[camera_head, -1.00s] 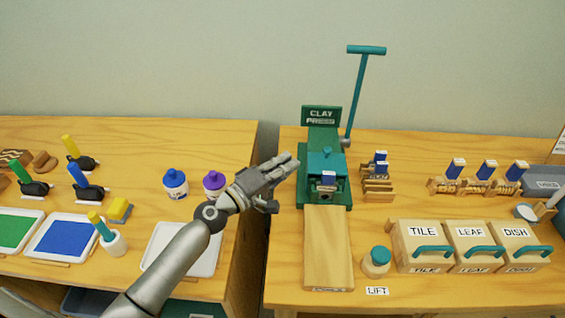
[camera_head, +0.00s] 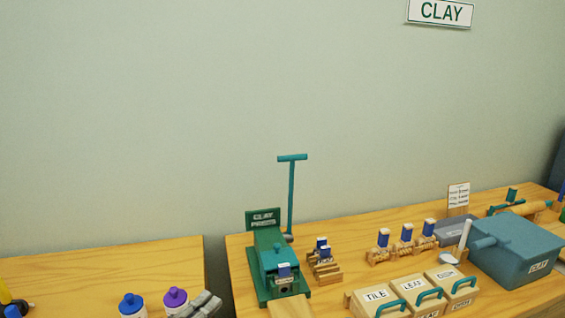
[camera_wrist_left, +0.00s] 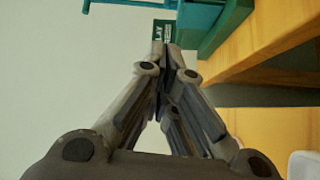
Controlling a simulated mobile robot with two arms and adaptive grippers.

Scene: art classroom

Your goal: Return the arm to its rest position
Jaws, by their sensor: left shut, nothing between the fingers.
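My left gripper (camera_head: 207,303) shows only in part at the bottom edge of the head view, beside the purple-capped bottle. In the left wrist view the same gripper (camera_wrist_left: 165,48) has its fingers together with nothing between them. The rest of my left arm is below the head view's edge. My right gripper is in neither view.
The green clay press (camera_head: 272,262) with its upright teal handle (camera_head: 291,195) stands on the right table (camera_head: 340,290). Blue-capped (camera_head: 131,304) and purple-capped (camera_head: 175,299) bottles are on the left table (camera_head: 80,270). A gap separates the tables. Labelled boxes (camera_head: 378,296) and a blue-grey clay bin (camera_head: 515,250) stand to the right.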

